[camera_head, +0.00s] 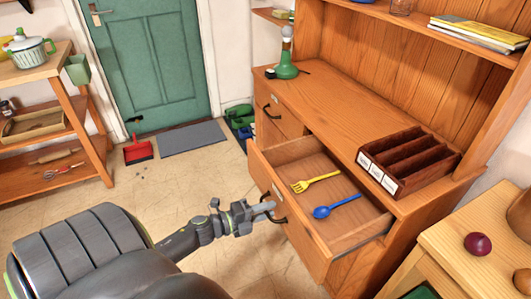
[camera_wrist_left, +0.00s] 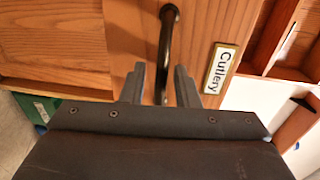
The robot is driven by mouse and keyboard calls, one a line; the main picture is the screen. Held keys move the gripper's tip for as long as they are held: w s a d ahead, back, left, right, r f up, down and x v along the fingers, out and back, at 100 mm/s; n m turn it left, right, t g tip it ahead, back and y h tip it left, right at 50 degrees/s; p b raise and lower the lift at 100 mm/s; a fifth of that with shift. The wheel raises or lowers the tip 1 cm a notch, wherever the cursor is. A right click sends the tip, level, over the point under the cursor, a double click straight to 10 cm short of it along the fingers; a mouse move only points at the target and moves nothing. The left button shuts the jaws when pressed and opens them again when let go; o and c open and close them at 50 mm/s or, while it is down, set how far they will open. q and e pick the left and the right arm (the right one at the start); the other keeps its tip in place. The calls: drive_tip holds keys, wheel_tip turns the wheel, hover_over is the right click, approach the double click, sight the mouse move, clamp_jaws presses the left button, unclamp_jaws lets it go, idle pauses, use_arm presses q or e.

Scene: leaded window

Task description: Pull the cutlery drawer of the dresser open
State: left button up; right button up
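The cutlery drawer (camera_head: 340,241) of the wooden dresser stands well pulled out, its inside showing. A yellow fork (camera_head: 315,182) and a blue spoon (camera_head: 337,207) lie in it. Its dark bar handle (camera_head: 274,207) is on the front face. My left gripper (camera_head: 267,208) is at this handle. In the left wrist view the handle (camera_wrist_left: 168,40) runs between the two fingers of the left gripper (camera_wrist_left: 160,85), which stand apart with gaps beside the bar. A "Cutlery" label (camera_wrist_left: 220,68) is right of the handle. My right gripper is not in view.
A dark compartment tray (camera_head: 410,160) with labels and a green lamp-like object (camera_head: 286,62) stand on the dresser top. A side table (camera_head: 475,215) with a dark red ball-shaped item (camera_head: 478,243) is at right. The floor (camera_head: 190,190) left of the drawer is mostly clear.

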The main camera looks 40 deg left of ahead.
use_arm(q)
drive_tip(key=v, duration=1.7)
drive_tip(key=shift+s+b, duration=0.25)
drive_tip(key=shift+b, duration=0.2)
